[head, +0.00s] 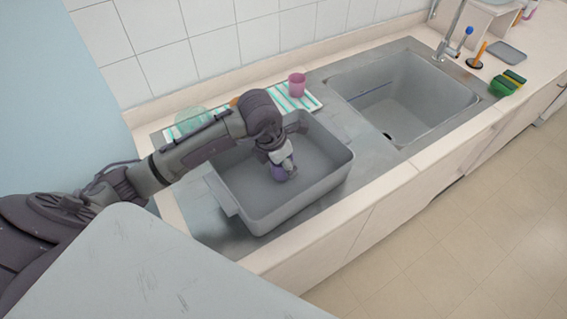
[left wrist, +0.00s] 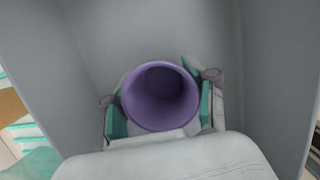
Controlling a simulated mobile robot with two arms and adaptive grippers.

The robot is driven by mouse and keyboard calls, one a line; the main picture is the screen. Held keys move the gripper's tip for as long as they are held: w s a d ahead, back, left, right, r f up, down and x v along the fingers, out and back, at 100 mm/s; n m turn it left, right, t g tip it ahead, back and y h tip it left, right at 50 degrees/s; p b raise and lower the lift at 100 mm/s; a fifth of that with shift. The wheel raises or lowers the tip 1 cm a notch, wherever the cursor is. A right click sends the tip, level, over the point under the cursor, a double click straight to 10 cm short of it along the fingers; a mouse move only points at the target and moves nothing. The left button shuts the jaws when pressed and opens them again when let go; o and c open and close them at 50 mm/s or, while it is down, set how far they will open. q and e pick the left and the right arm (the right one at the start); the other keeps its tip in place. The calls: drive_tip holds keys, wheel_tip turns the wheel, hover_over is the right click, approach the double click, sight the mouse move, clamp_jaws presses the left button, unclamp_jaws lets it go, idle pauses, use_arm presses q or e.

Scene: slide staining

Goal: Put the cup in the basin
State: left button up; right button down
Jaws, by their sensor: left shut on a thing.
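A purple cup (head: 280,174) is inside the grey basin (head: 300,202), low between its walls. My left gripper (head: 284,163) reaches down into the basin and is shut on the cup. In the left wrist view the cup (left wrist: 160,97) shows its open round mouth, with a green-padded finger on either side. The basin's grey walls (left wrist: 268,70) surround it there. I cannot tell whether the cup's base touches the basin floor. My right gripper is in neither view.
The basin stands on a metal drainboard, left of the sink (head: 400,95). Behind it a pink cup (head: 297,84) stands on a striped cloth (head: 312,101), with a greenish glass dish (head: 190,120) at left. Sponges (head: 513,78) and a faucet (head: 452,35) are far right.

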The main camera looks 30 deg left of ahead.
use_arm(q)
drive_tip(key=shift+f, duration=0.7)
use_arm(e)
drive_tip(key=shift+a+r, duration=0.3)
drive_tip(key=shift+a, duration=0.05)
use_arm(q)
drive_tip(key=shift+f, duration=0.1)
drive_tip(key=shift+f, duration=0.2)
drive_tip(key=o, duration=0.8)
drive_tip(key=shift+r, duration=0.15)
drive_tip(key=shift+o, duration=0.2)
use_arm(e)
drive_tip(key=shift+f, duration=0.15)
